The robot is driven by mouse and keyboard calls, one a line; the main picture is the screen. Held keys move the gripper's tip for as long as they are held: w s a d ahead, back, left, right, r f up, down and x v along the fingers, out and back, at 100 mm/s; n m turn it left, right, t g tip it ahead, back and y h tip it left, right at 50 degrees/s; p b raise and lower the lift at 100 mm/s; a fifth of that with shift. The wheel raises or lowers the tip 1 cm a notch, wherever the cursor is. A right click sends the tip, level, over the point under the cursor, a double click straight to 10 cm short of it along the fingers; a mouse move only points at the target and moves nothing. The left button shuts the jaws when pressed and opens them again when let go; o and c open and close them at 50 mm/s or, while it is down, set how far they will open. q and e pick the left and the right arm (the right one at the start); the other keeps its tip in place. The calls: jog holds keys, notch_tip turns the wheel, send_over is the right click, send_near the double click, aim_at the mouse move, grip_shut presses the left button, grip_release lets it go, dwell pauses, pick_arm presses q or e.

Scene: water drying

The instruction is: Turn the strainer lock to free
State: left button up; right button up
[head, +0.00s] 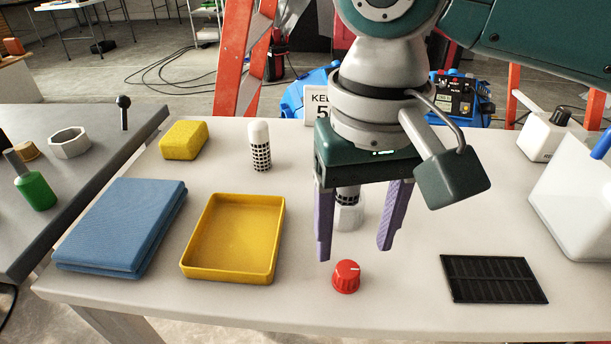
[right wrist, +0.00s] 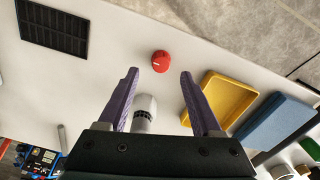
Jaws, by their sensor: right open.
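A red ridged knob (head: 346,277) with a pale pointer mark on top sits on the pale table; it also shows in the right wrist view (right wrist: 161,62). I take it to be the strainer lock, but no label shows. My right gripper (head: 354,250) points down with its purple fingers apart and empty, above and behind the knob. A white fitting with a dark mesh band (head: 348,212) stands behind the knob, partly hidden by my gripper; it shows between the fingers in the right wrist view (right wrist: 145,112). My left gripper is out of view.
A yellow tray (head: 278,240) lies left of the knob, with a folded blue cloth (head: 122,225) beyond. A black slotted mat (head: 493,279) lies to the right. A mesh-sided white cylinder (head: 260,147) and yellow sponge (head: 184,140) stand behind. The table's front edge is near the knob.

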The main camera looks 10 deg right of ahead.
aim_at(348, 269)
notch_tip(348, 269, down, 5)
jog(key=shift+a+f+b, duration=0.1)
jog(key=shift+b, duration=0.45)
jog(key=shift+c, duration=0.2)
grip_shut()
